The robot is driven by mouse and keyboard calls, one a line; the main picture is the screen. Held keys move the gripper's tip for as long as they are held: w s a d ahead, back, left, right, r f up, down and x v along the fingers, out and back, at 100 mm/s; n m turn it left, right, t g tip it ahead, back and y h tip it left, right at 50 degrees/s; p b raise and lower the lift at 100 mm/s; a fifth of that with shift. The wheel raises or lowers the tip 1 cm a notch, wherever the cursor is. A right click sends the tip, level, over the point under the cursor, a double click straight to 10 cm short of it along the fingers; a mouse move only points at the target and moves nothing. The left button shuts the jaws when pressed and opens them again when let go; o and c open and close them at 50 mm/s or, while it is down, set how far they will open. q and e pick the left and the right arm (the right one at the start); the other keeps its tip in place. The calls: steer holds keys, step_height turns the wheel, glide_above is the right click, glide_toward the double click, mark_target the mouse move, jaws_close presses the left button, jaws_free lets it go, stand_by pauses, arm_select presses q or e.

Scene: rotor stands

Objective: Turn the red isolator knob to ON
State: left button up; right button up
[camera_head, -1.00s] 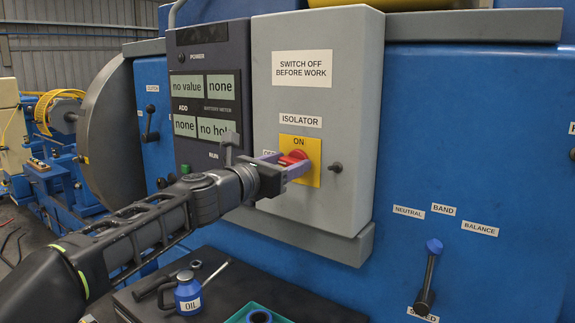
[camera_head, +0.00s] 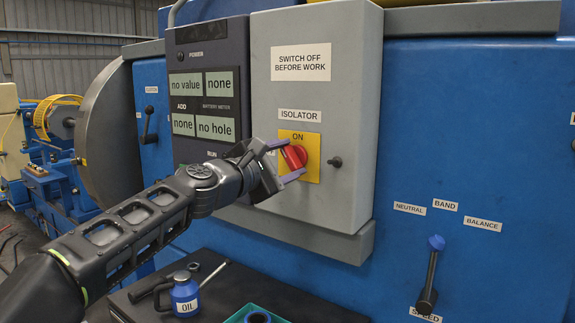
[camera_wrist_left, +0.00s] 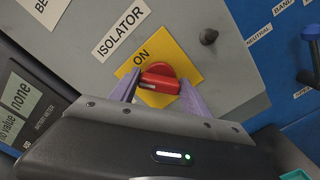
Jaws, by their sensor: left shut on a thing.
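The red isolator knob (camera_head: 294,156) sits on a yellow plate (camera_head: 313,141) on the grey isolator box. ON is printed above it. My left gripper (camera_head: 288,159) is shut on the knob, with one purple finger at its upper left and one below it. In the left wrist view, the knob (camera_wrist_left: 160,78) lies between the two fingers, with a pale mark on its left part. The knob's handle leans in the head view, its top toward the upper left. The OFF label is mostly hidden behind the gripper. My right gripper is not in view.
A small dark peg (camera_head: 335,162) sticks out right of the plate. A dark display panel (camera_head: 210,50) stands left of the box. Below, a black bench top (camera_head: 235,280) holds a blue oil can (camera_head: 186,296). A blue-knobbed speed lever (camera_head: 431,272) is at the right.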

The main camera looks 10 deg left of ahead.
arm_select(q)
steer(key=m+b, duration=0.1)
steer(key=m, duration=0.3)
steer(key=shift+f+m+b, duration=0.2)
steer(key=shift+m+b, duration=0.1)
steer(key=shift+b, duration=0.1)
steer(key=shift+m+b, duration=0.5)
steer(key=shift+m, duration=0.7)
steer(key=o, duration=1.4)
steer(key=shift+s, duration=0.1)
